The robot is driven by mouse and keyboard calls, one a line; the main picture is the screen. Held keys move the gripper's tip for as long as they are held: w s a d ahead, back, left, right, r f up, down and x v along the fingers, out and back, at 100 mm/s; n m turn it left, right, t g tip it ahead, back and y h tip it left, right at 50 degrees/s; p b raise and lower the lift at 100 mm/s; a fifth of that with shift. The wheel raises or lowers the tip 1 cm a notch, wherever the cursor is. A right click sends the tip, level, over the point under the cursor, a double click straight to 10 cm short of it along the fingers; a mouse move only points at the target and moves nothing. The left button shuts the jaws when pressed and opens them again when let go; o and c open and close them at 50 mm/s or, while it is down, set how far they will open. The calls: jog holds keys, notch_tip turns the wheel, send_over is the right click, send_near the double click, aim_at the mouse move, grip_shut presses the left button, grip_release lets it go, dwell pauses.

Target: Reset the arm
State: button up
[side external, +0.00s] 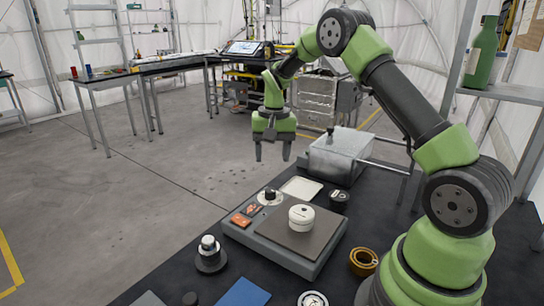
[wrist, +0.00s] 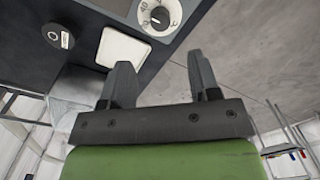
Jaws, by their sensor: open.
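My gripper (side external: 272,151) hangs above the far edge of the black work table (side external: 385,205), fingers pointing down. Its two dark fingers are apart and nothing is between them. In the wrist view my gripper (wrist: 160,85) also shows open and empty, with a white square pad (wrist: 123,47) and a dial knob (wrist: 160,16) beyond it. My green and dark grey arm is raised and bent over the table from the right.
A grey device (side external: 285,252) with a flat plate bears a round white lidded container (side external: 301,217). Around it stand a metal box (side external: 340,155), a small dark jar (side external: 339,198), a brown ring-shaped item (side external: 363,261) and a dark-based white item (side external: 210,253). A blue pad (side external: 243,293) lies in front.

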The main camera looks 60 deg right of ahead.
jog(key=shift+r, duration=0.1)
jog(key=s+a+r+n+t, duration=0.1)
jog(key=s+a+r+t, duration=0.15)
jog(key=a+r, duration=0.35)
jog(key=s+a+r+n+t, duration=0.15)
jog(key=s+a+r, duration=0.25)
jog(key=r, duration=0.4)
jog(key=s+a+r+n+t+y, duration=0.1)
jog(key=s+a, duration=0.2)
jog(key=s, duration=0.4)
jog(key=s+a+r+n+t, duration=0.1)
jog(key=s+a, duration=0.3)
jog(key=s, duration=0.4)
jog(key=shift+s+r+n+t+y, duration=0.3)
jog(key=shift+r+n+t+y, duration=0.1)
jog(key=shift+n, duration=0.25)
